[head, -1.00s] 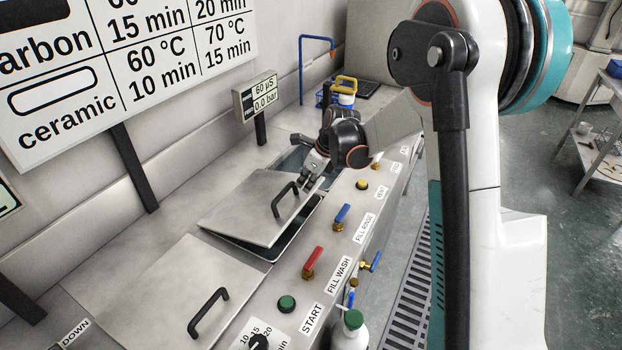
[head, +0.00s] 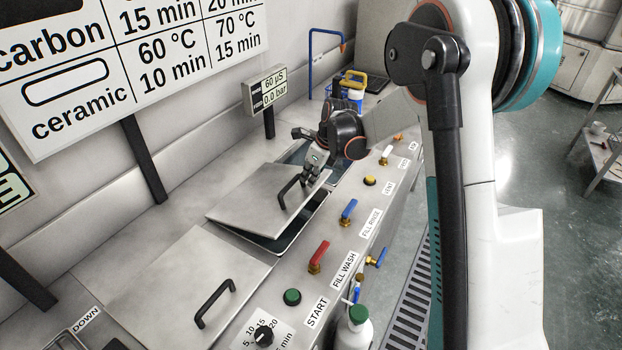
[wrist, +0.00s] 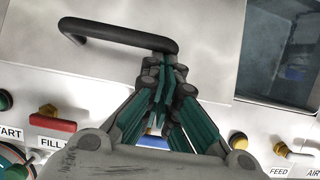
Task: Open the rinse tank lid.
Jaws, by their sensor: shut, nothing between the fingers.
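The rinse tank lid (head: 255,198) is a flat steel plate with a black bar handle (head: 290,190). It sits tilted over its tank, with its front edge raised and a dark gap (head: 285,240) below it along the front and right. My gripper (head: 309,180) is shut and empty at the far right end of the handle. In the wrist view, the closed fingertips (wrist: 163,68) are right by the handle's right end (wrist: 120,36), on the front side of it. I cannot tell whether they touch it. The tank's inside is mostly hidden by the lid.
A closed wash lid (head: 180,285) with its own handle lies nearer. Red (head: 318,256) and blue (head: 348,212) valve levers and buttons line the front panel. An open tank (wrist: 292,50) is to the right in the wrist view.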

